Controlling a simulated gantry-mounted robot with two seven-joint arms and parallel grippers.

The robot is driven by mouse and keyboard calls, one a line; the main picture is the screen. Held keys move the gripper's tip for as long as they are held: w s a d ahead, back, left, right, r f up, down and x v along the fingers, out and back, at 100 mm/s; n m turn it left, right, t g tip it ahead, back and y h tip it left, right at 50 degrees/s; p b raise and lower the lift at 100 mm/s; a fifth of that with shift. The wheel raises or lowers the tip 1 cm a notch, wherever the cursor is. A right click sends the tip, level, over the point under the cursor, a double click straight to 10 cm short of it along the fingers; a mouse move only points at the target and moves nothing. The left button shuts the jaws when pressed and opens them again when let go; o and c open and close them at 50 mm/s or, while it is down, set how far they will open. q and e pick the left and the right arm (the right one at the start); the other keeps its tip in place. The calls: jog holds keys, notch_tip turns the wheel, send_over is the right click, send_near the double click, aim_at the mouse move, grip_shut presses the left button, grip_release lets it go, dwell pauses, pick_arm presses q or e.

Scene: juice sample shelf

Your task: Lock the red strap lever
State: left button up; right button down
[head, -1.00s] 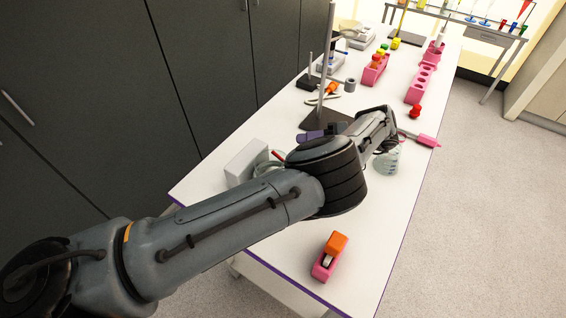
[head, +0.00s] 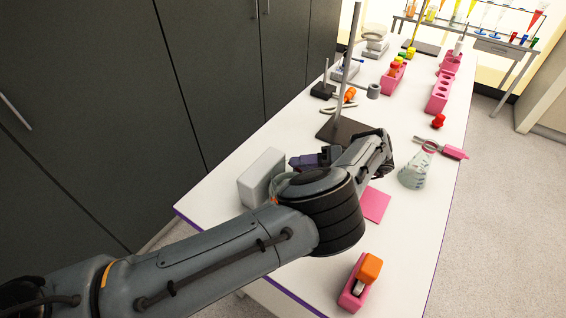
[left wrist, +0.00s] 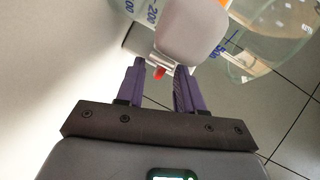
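A small red tip (left wrist: 160,73), which looks like the red lever, shows in the left wrist view on a white part just ahead of my left gripper's fingertips. Its full shape is hidden. My left gripper (left wrist: 158,80) has purple fingers that stand apart with nothing between them; I cannot tell whether one touches the red tip. A pale rounded block (left wrist: 190,32) and clear graduated glassware (left wrist: 262,35) lie beyond it. In the head view the left gripper (head: 303,162) points left toward a pale grey box (head: 261,178); I cannot make out the lever there. My right gripper is out of view.
A dark stand base (head: 345,131) with a tall rod is behind my wrist. A conical flask (head: 414,170) stands at right beside a pink-handled tool (head: 453,152). A pink sheet (head: 376,204) and an orange-and-pink dispenser (head: 361,280) are nearer. Bare white table lies between them.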

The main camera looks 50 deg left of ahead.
pick_arm(q)
jog(key=shift+s+a+f, duration=0.1)
jog(key=shift+s+a, duration=0.1)
jog(key=shift+c, duration=0.2)
jog(key=shift+d, duration=0.1)
grip_shut()
jog(key=shift+s+n+g+h, duration=0.25)
jog(key=shift+n+g+h, duration=0.85)
jog(key=shift+o, duration=0.2)
grip_release()
jog(key=shift+a, duration=0.2)
